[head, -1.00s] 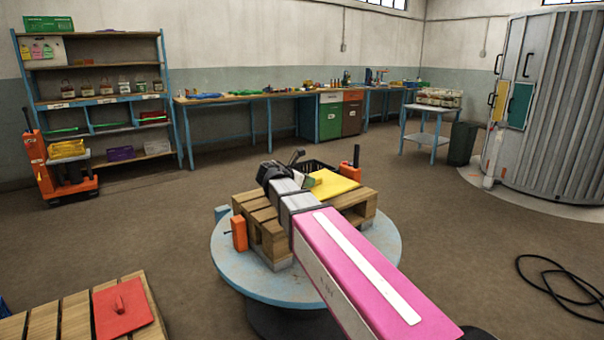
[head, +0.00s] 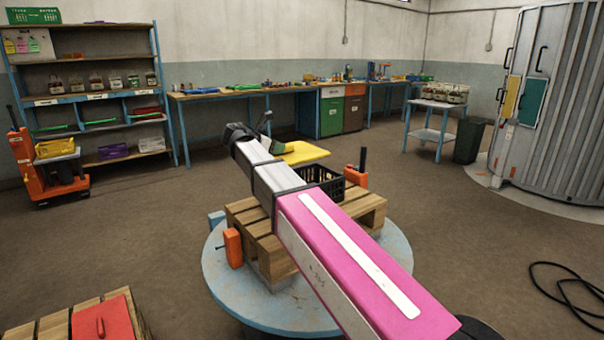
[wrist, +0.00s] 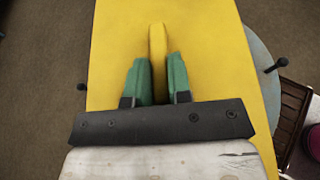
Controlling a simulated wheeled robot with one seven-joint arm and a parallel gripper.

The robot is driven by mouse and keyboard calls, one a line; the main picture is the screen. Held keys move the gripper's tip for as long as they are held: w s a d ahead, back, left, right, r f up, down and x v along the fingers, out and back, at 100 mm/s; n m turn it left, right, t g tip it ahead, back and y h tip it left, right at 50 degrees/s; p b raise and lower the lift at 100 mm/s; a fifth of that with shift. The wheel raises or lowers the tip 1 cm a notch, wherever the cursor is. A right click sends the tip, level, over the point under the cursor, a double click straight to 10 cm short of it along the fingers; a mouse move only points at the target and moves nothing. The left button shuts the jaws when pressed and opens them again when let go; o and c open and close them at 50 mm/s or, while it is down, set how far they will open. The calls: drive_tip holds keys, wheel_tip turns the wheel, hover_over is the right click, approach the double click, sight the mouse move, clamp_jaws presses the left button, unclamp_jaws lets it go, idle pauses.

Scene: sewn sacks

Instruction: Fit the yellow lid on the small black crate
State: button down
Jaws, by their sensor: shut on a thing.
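The yellow lid (head: 306,153) is up in the air above the far side of the wooden pallet in the head view. In the wrist view the lid (wrist: 215,60) fills the middle, with a raised yellow handle between my green fingers. My gripper (wrist: 156,80) is shut on this handle. The small black crate (head: 333,188) stands open on the pallet, nearer and to the right of the lid. My arm hides part of the pallet.
The pallet (head: 245,217) sits on a round blue table (head: 225,282). Orange clamps (head: 233,246) stand at its left and right. A red lid (head: 103,320) lies on another pallet at lower left.

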drive_tip(key=w+d+f, duration=0.8)
drive_tip(key=f, duration=0.3)
drive_tip(key=shift+w, duration=0.15)
drive_tip(key=shift+f, duration=0.5)
drive_tip(key=c, duration=1.1)
unclamp_jaws()
drive_tip(key=shift+o, duration=0.2)
drive_tip(key=r+v, duration=0.1)
drive_tip(key=v, duration=1.1)
